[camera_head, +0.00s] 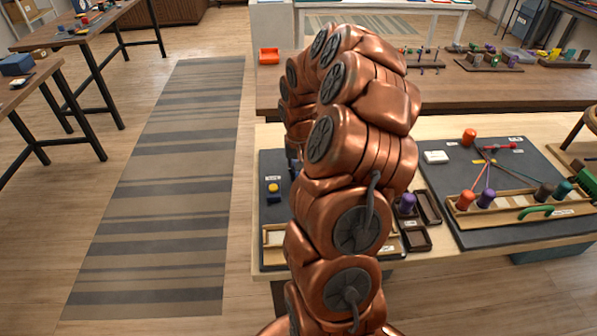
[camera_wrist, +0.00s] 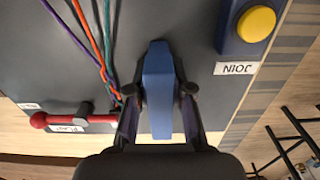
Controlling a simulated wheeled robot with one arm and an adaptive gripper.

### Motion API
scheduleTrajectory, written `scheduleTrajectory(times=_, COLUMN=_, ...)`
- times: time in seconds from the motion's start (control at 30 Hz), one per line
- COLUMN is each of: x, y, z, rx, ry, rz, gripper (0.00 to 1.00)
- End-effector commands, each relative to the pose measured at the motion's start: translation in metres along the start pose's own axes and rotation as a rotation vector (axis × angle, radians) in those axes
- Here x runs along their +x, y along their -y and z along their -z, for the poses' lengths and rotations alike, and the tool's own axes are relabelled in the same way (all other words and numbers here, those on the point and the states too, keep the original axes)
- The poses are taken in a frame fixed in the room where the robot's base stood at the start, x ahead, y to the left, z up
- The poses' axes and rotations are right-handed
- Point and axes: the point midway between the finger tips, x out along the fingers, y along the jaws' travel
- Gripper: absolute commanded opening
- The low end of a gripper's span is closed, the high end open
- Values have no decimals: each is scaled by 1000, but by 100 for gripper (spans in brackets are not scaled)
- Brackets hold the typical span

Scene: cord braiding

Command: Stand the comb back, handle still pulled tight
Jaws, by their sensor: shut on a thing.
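My gripper (camera_wrist: 160,92) is shut on a long blue block (camera_wrist: 157,75), which I take for the comb; no teeth show. It is above a dark grey board in the wrist view. The handle (camera_wrist: 39,120), a red-knobbed bar, lies left of my gripper over an upside-down label. Whether the handle is at full pull cannot be told. In the head view my copper arm hides the gripper and comb.
Right of the gripper is a blue box with a yellow button (camera_wrist: 255,24), labelled JOIN (camera_wrist: 236,68); it also shows in the head view (camera_head: 273,189). A second board (camera_head: 510,235) with pegs and cords lies right of my arm. Small dark trays (camera_head: 415,238) stand between.

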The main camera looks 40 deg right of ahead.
Motion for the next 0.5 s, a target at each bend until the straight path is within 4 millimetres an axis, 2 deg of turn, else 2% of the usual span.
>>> scheduleTrajectory(times=0.03, x=3, y=0, z=0, rx=0, ry=0, rz=0, gripper=0)
scheduleTrajectory(times=0.07, x=3, y=0, z=0, rx=0, ry=0, rz=0, gripper=21)
scheduleTrajectory(times=0.3, x=1, y=0, z=0, rx=0, ry=-1, rz=0, gripper=46)
scheduleTrajectory(times=0.5, x=1, y=0, z=0, rx=0, ry=-1, rz=0, gripper=46)
